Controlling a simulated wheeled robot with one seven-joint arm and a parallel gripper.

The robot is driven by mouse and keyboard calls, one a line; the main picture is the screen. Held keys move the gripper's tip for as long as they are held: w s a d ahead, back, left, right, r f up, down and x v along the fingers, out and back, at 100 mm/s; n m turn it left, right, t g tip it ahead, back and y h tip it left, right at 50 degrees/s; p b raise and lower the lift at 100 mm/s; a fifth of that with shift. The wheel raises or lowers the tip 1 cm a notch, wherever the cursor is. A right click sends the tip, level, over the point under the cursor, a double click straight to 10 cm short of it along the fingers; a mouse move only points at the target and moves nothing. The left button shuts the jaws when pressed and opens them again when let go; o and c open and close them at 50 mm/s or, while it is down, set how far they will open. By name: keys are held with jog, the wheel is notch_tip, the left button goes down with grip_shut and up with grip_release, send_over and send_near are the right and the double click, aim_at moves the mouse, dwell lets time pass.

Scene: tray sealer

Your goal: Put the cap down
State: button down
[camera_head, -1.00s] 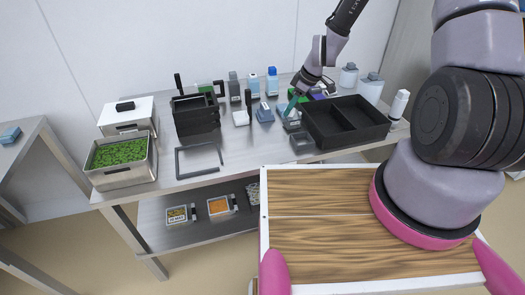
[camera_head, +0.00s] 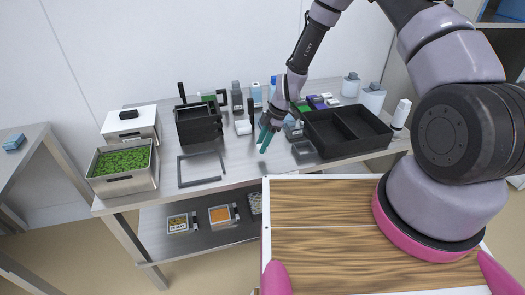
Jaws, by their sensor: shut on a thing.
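My gripper (camera_head: 265,140) has teal fingers pointing down over the front middle of the steel table, left of the black divided tray. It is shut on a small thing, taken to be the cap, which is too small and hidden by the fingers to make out. I cannot tell how high the fingers are above the tabletop. A bare patch of table (camera_head: 236,165) lies to the left of the fingers.
The black divided tray (camera_head: 372,150) and a small dark tray (camera_head: 303,152) are to the right. A dark flat frame (camera_head: 180,171), stacked black trays (camera_head: 198,128) and a pan of green food (camera_head: 100,182) are left. Bottles (camera_head: 257,93) stand behind. A wooden-topped surface (camera_head: 320,205) is nearer.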

jog(key=shift+f, duration=1.6)
jog(key=shift+c, duration=2.3)
grip_release()
jog(key=shift+f, duration=0.1)
jog(key=v, duration=1.2)
